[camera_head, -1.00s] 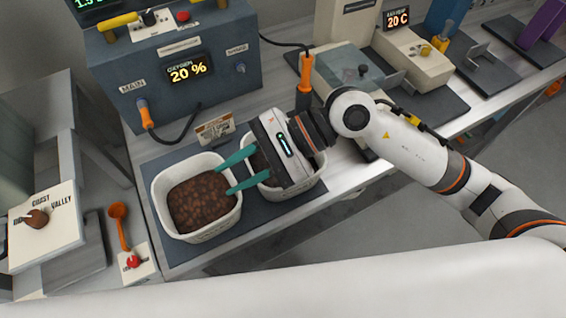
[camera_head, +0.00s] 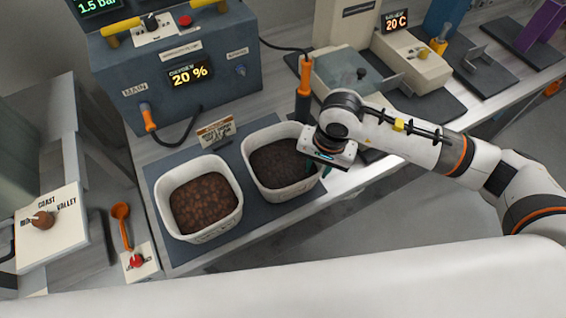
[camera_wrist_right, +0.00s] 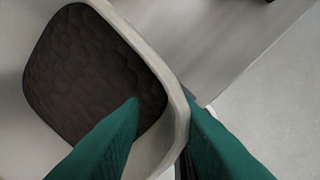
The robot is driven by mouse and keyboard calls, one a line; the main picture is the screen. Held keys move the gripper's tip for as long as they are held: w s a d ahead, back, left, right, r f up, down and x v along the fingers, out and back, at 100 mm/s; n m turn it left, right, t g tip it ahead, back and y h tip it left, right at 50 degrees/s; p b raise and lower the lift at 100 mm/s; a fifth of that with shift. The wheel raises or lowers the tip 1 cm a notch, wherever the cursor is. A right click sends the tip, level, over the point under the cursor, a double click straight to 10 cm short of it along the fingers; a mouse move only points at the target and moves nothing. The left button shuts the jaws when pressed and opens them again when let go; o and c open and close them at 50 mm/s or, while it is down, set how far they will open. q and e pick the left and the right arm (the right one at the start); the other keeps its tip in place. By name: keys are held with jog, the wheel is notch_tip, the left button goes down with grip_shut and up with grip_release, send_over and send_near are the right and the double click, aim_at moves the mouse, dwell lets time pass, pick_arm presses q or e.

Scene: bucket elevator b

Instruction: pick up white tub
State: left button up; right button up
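Two white tubs stand side by side on a dark mat (camera_head: 180,262). The left white tub (camera_head: 207,232) holds reddish-brown beans; the right white tub (camera_head: 290,190) holds darker ones. My right gripper (camera_head: 325,170) is at the right tub's right-hand rim, pointing down, its teal fingers partly hidden by the wrist. In the right wrist view the gripper (camera_wrist_right: 163,98) is open astride the tub's rim (camera_wrist_right: 178,112): one finger is over the inside, the other outside. A gap shows between inner finger and wall; contact of the outer finger cannot be told. My left gripper is out of view.
A grey oxygen machine (camera_head: 185,70) with a cable stands behind the tubs. A small sign (camera_head: 215,130) stands behind the left tub. An orange-handled tool (camera_head: 304,80) stands behind the right tub.

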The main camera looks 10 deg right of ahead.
notch_tip(320, 180, down, 4)
jog(key=shift+a+f+p, duration=0.1)
jog(key=shift+f+p, duration=0.15)
jog(key=shift+p, duration=0.6)
jog(key=shift+w+f, duration=0.1)
jog(key=shift+f, duration=0.15)
grip_shut()
jog(key=shift+r, duration=0.1)
dwell(0.4)
